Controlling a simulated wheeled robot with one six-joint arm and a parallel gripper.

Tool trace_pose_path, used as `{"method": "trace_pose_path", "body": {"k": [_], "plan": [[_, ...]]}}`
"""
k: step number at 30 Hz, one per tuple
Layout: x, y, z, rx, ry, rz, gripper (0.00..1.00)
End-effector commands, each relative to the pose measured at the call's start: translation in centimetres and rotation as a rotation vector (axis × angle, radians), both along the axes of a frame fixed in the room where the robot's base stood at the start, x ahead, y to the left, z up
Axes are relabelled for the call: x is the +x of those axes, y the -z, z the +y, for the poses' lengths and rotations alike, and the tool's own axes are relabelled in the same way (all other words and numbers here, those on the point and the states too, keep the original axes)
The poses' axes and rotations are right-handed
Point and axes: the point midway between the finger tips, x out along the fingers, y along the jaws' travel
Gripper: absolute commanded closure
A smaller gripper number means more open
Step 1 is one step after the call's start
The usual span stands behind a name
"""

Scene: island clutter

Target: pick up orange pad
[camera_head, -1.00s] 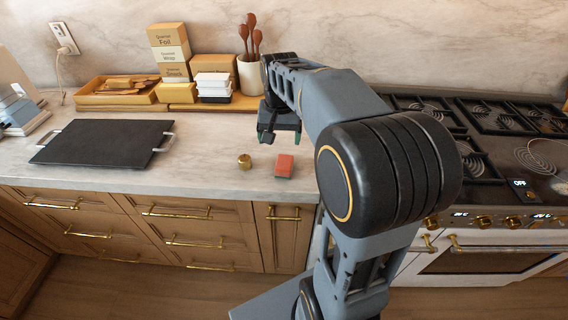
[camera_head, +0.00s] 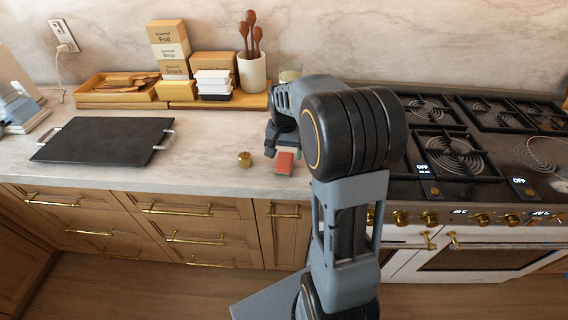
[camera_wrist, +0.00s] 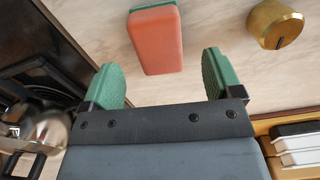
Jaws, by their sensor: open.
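The orange pad (camera_head: 285,162) is a small block with an orange-red face and a greenish layer along one edge. It lies on the counter near its front edge. In the wrist view the orange pad (camera_wrist: 156,42) lies just beyond the fingertips, roughly in line with the gap between them. My gripper (camera_wrist: 164,78) has two green fingers, spread apart with nothing between them. In the head view my gripper (camera_head: 284,150) is just behind the pad, partly hidden by my arm.
A black griddle (camera_head: 103,140) lies farther left. The stove (camera_head: 455,190) is on the right. A utensil crock (camera_head: 252,73) and boxes (camera_head: 213,84) stand behind.

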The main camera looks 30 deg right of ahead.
Motion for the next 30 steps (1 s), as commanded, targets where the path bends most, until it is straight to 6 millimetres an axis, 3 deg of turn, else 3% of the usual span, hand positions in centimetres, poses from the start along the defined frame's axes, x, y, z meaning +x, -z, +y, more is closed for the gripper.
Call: {"method": "trace_pose_path", "body": {"k": [9,18,30], "plan": [[-0.1,3.7,-0.1,0.0,0.0,0.002,0.15],[-0.1,4.0,-0.2,0.0,0.001,0.0,0.15],[-0.1,4.0,-0.2,0.0,0.001,0.0,0.53]]}}
